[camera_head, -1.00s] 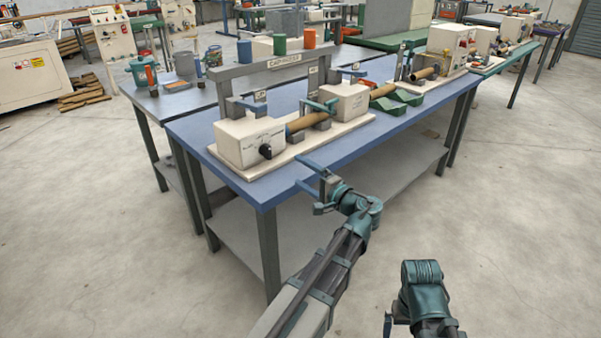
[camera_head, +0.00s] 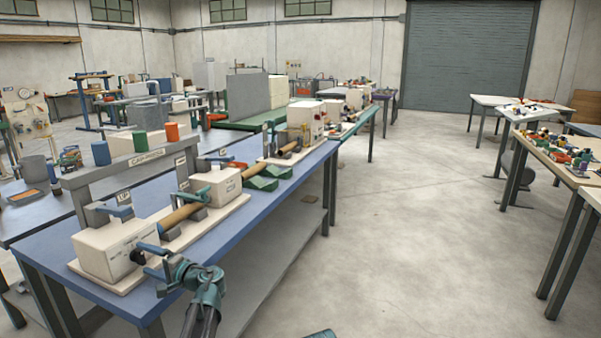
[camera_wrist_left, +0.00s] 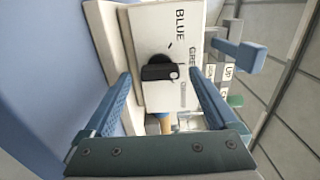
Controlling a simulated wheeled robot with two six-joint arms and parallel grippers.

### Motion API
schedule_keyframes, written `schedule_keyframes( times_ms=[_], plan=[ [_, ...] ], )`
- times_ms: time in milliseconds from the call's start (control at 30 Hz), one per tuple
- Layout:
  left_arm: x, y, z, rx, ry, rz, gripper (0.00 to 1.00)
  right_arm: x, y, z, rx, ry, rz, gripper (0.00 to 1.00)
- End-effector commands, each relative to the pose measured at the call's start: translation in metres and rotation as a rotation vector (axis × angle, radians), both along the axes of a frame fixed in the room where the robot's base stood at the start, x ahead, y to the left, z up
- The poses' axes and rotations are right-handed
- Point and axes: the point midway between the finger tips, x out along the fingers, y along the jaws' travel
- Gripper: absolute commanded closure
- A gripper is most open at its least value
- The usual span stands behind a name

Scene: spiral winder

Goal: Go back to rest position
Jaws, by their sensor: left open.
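The spiral winder stands on the blue table (camera_head: 262,205). Its front white box (camera_head: 105,248) carries a black knob (camera_head: 138,257), and a brown roll (camera_head: 182,215) lies between this box and a second white box (camera_head: 222,186). My left gripper (camera_head: 150,262) is at the table's front edge, close to the knob. In the left wrist view, its two blue fingers (camera_wrist_left: 160,76) are spread, with the black knob (camera_wrist_left: 160,70) seen between their tips. Whether they touch the knob cannot be told. Only a sliver of my right arm shows at the bottom edge; its gripper is out of view.
A grey frame (camera_head: 130,165) with a label stands behind the winder. Green blocks (camera_head: 262,183) and another machine (camera_head: 303,118) sit further along the table. Open floor (camera_head: 420,240) lies to the right, before another workbench (camera_head: 560,165) with coloured items.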

Motion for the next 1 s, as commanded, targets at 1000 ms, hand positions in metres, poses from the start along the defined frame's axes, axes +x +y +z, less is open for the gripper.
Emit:
schedule_keyframes(
  times_ms=[1000],
  plan=[
    [-0.017, -0.040, 0.000, 0.000, 0.000, -0.005, 0.07, 0.000, 0.000, 0.000, 0.000, 0.000, 0.000, 0.00]
  ],
)
